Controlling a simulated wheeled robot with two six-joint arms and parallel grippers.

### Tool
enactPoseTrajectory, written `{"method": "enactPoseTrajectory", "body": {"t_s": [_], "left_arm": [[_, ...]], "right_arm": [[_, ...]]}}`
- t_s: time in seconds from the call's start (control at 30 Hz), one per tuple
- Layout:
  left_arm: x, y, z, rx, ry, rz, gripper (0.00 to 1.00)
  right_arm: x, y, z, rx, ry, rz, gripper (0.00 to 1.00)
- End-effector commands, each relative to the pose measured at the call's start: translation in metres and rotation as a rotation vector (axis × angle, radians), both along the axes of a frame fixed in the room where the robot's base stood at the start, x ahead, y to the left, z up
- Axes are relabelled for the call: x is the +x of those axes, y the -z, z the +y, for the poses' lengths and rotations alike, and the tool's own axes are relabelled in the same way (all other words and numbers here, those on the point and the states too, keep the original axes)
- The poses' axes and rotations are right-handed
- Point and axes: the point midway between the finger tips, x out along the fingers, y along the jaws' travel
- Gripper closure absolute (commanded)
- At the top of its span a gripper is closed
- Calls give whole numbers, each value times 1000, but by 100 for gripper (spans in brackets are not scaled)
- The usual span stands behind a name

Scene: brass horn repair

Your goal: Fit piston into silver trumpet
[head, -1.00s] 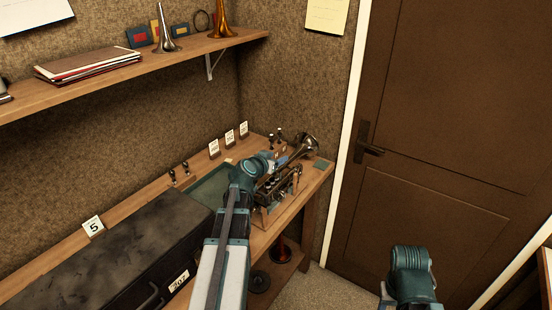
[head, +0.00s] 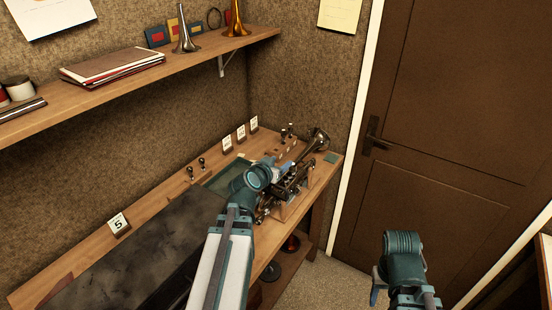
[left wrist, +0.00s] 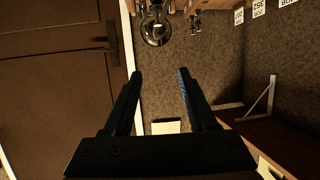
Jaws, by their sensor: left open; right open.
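The silver trumpet (head: 302,172) lies in a wooden cradle at the right end of the bench, its bell (head: 319,139) toward the back. The bell also shows upside down at the top of the left wrist view (left wrist: 156,31). Small dark pistons stand in two groups on the bench, one pair (head: 287,131) behind the trumpet and one pair (head: 196,167) further left. My left gripper (head: 284,169) is over or beside the trumpet and covers part of it; its fingers are open and empty in the left wrist view (left wrist: 160,75). My right gripper (head: 374,287) is open, low before the door.
A dark case (head: 140,255) fills the bench's left front, beside a green mat (head: 215,180). Number cards (head: 240,133) stand along the wall. A shelf (head: 140,75) overhangs the bench. The brown door (head: 450,130) is at right. Open floor lies between bench and door.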

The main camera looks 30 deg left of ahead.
Motion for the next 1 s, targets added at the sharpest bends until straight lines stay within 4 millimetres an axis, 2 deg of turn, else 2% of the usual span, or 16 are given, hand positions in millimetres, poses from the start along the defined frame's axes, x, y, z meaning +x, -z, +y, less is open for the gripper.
{"method": "enactPoseTrajectory", "body": {"t_s": [0.8, 0.9, 0.97, 1.0], "left_arm": [[-2, -1, -3, -1, 2, 1, 42], [-1, 4, -18, -9, 32, 25, 42], [0, 14, -39, -17, 76, 64, 42], [-1, 22, -59, -25, 117, 103, 42]], "right_arm": [[0, -1, 0, 0, 0, 0, 50], [0, -1, 0, 0, 0, 0, 50], [0, 1, 0, 0, 0, 0, 50], [0, 1, 0, 0, 0, 0, 50]]}}
